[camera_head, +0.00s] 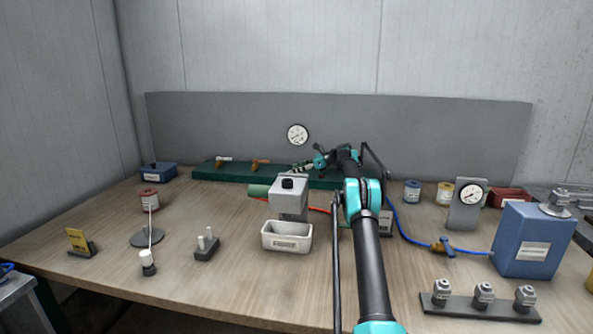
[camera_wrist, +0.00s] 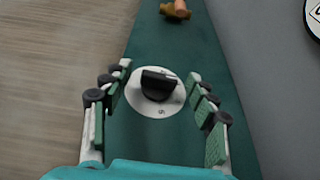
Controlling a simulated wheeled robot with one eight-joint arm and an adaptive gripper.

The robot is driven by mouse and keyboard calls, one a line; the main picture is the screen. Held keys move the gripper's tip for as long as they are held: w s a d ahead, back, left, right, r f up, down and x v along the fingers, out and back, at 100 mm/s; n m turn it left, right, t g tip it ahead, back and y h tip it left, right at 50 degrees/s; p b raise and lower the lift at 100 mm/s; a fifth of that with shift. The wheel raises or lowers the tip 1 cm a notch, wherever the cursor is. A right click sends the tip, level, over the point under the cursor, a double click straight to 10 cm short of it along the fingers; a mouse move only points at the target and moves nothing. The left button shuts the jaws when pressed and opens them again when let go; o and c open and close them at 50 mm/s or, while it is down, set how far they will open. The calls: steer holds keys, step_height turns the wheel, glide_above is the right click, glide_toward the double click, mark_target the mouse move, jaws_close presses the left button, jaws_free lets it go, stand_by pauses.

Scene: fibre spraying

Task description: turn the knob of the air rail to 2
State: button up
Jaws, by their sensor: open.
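The air rail is a long green bar (camera_head: 222,173) along the foot of the grey back panel; it also shows in the wrist view (camera_wrist: 150,35). Its black knob (camera_wrist: 157,84) sits on a round white dial (camera_wrist: 134,97) with small marks; a figure that looks like a 6 shows at the dial's lower edge. The knob's setting is too small to read. My gripper (camera_wrist: 160,74) is open, its green-padded fingers on either side of the dial, apart from the knob. In the head view my gripper (camera_head: 304,168) is over the rail and the knob cannot be made out.
Brass valves (camera_head: 260,162) stand on the rail left of my gripper. A round gauge (camera_head: 297,134) is on the grey panel (camera_head: 440,130) above. A grey device (camera_head: 288,194), a white tray (camera_head: 287,248) and a blue tank (camera_head: 522,240) stand nearer on the table.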

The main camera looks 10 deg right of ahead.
steer(key=v, duration=1.2)
